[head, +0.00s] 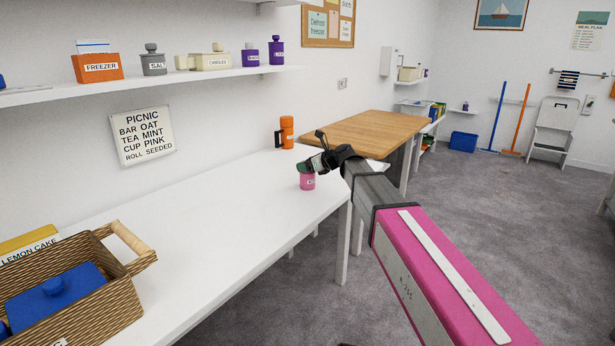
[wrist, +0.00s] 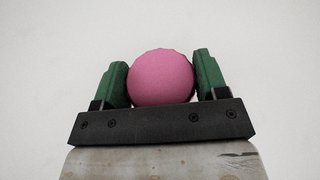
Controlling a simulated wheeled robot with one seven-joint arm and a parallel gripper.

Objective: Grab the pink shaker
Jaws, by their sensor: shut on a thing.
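The pink shaker (head: 307,182) is at the right end of the white table, with a small label on its front that I cannot read. In the wrist view its round pink top (wrist: 161,78) fills the space between the two green fingers. My gripper (head: 308,168) comes in from the right and is shut on the shaker near its top. The gripper hides the shaker's upper part in the head view. I cannot tell whether the shaker's base touches the table.
An orange flask (head: 287,132) stands behind the shaker by the wall. A wicker basket (head: 120,290) with a blue lidded dish is at the left front. The middle of the white table (head: 215,215) is clear. A wooden table (head: 365,128) is beyond.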

